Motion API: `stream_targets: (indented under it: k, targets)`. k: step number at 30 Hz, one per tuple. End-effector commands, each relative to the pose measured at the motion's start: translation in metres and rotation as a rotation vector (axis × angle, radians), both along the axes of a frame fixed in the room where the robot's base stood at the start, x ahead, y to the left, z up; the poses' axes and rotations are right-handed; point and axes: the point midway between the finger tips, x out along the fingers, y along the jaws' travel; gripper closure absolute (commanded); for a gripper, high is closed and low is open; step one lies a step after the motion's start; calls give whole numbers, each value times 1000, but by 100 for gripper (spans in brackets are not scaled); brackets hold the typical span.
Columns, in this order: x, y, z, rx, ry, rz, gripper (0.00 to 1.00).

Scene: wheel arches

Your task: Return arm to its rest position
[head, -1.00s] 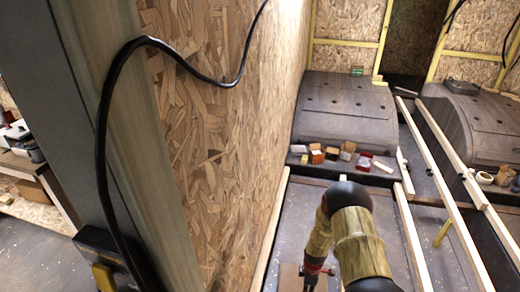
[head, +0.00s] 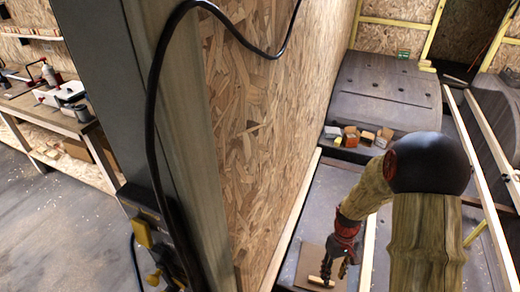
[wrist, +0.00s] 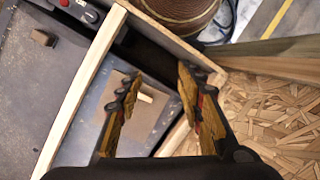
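My arm (head: 428,230) reaches into the head view from the lower right, bent at a dark elbow. My gripper (head: 333,270) hangs down over a brown square board (head: 312,258) on the grey floor. In the wrist view my gripper (wrist: 158,78) has its two fingers well apart, with nothing held between them. A small pale wooden piece (wrist: 145,97) shows in the gap, lying on the brown board (wrist: 158,118) below. The same piece (head: 321,281) is near the fingertips in the head view.
A chipboard wall (head: 262,120) and a post with a black cable (head: 152,130) stand left of the arm. Small boxes (head: 366,137) sit before a dark wheel arch (head: 385,92). Pale wooden battens (head: 484,185) run along the right. A workbench (head: 50,112) stands far left.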

Motion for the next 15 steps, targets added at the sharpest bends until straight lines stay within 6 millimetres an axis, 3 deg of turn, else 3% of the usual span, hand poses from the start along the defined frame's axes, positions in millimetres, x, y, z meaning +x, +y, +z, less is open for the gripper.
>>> stream_targets:
  k: [1,6,15]
  targets:
    - [-2,3,25,-12,-18,-33,62]
    - [-18,13,96,-49,-67,-146,62]
    - [-58,31,198,-78,-200,-274,62]
